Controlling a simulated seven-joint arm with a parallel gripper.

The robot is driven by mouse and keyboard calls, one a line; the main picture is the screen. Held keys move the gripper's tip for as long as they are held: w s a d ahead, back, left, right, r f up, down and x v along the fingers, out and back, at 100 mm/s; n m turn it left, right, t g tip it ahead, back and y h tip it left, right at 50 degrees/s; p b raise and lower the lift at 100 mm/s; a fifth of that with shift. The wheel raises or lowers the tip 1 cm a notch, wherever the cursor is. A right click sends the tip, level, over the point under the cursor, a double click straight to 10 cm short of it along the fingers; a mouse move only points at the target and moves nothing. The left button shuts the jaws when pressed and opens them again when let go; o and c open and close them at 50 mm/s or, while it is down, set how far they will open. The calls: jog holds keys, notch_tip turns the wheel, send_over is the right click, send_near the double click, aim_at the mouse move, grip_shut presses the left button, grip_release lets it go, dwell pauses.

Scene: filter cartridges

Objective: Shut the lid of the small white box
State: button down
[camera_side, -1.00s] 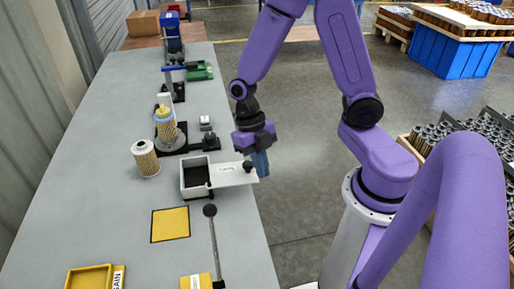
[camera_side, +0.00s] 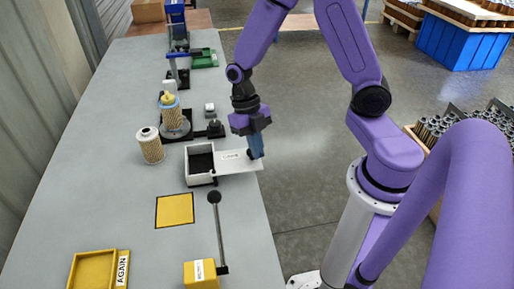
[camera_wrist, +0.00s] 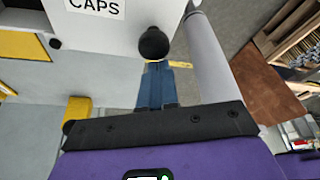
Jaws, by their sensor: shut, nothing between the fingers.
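The small white box (camera_side: 200,175) stands on the grey table near its right edge. Its dark inside shows. Its flat white lid (camera_side: 235,166) sticks out to the right, past the table edge, leaving the box uncovered. A black knob (camera_wrist: 153,43) stands on the lid, and a CAPS label (camera_wrist: 97,6) shows in the wrist view. My gripper (camera_side: 256,156) is shut and empty, pointing down at the lid's outer end, on the right side of the knob. In the wrist view my blue fingers (camera_wrist: 157,75) are right at the knob; I cannot tell if they touch.
A filter cartridge (camera_side: 151,146) stands left of the box, with another on a black fixture (camera_side: 188,138) behind it. A yellow square (camera_side: 175,210) and a black-knobbed lever (camera_side: 218,230) lie in front. A yellow AGAIN tray (camera_side: 92,270) is at the front left.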

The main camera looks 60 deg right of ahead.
jog(key=shift+w+d, duration=0.5)
jog(key=shift+w, duration=0.25)
jog(key=shift+w+a+n+h, duration=0.25)
jog(key=shift+w+a+n, duration=0.35)
jog(key=shift+w, duration=1.9)
jog(key=shift+w+a+n+h, duration=0.3)
jog(key=shift+w+n, duration=0.45)
jog(key=shift+w, duration=1.7)
jog(key=shift+w+a+n+h, duration=0.15)
jog(key=shift+w+a+n, duration=0.45)
jog(key=shift+w, duration=1.9)
jog(key=shift+w+a+n, duration=0.2)
jog(key=shift+a+n, duration=0.1)
jog(key=shift+n, duration=0.15)
jog(key=shift+a, duration=0.1)
